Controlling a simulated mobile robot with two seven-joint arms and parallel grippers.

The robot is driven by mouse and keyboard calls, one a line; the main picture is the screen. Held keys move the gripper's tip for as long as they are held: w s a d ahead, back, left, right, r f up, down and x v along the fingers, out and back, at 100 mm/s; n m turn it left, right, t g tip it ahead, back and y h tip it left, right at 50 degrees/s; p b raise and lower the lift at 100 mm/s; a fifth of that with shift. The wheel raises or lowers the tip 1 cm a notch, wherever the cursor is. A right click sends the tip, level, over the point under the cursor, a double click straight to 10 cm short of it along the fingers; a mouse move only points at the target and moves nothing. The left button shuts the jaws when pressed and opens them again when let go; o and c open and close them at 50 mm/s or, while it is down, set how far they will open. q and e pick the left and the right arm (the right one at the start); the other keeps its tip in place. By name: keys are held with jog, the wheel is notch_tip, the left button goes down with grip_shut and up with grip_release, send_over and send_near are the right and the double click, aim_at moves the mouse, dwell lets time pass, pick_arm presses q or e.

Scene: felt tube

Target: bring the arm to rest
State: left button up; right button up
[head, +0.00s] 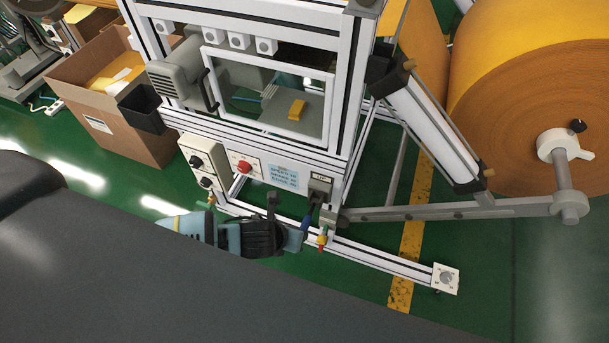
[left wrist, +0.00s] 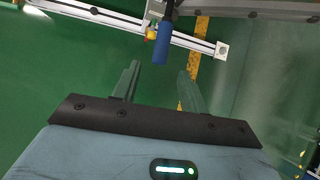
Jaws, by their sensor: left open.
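My left gripper (head: 290,238) is in front of the lower part of the machine frame in the head view. In the left wrist view its two fingers (left wrist: 159,76) stand apart with nothing between them. A blue-handled lever (head: 307,219) hangs from the small grey switch box (head: 320,184) on the frame. In the left wrist view the blue handle (left wrist: 163,45) shows just beyond the fingertips, roughly in line with the gap. I see no contact; the exact distance is hard to judge. My right gripper is not in view.
A red button (head: 244,167) and a dark-knobbed control box (head: 204,162) are on the frame's front. A yellow valve (head: 321,240) sits beneath the lever. A low white rail (head: 390,264) runs right. A cardboard box (head: 125,140) and large orange roll (head: 530,90) flank the machine.

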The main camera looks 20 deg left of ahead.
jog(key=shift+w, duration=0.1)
pick_arm(q)
jog(key=s+d+r+n+t+h+p, duration=0.1)
jog(key=s+d+n+h, duration=0.1)
jog(key=s+d+n, duration=0.45)
jog(key=s+d+r+n+h+p, duration=0.1)
jog(key=s+r+n+h, duration=0.15)
jog(key=n, duration=0.65)
jog(key=s+a+n+t+y+p, duration=0.1)
jog(key=s+a+n+y, duration=0.3)
jog(key=s+a+n, duration=0.9)
jog(key=n+p, duration=0.1)
jog(key=n, duration=0.4)
jog(key=shift+s+f+t+y, duration=0.35)
jog(key=shift+s+f+t, duration=0.05)
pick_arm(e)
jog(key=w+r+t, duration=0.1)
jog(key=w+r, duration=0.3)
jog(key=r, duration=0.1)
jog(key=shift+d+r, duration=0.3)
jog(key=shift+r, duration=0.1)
pick_arm(q)
jog(key=shift+s+n, duration=0.1)
jog(key=shift+n, duration=0.15)
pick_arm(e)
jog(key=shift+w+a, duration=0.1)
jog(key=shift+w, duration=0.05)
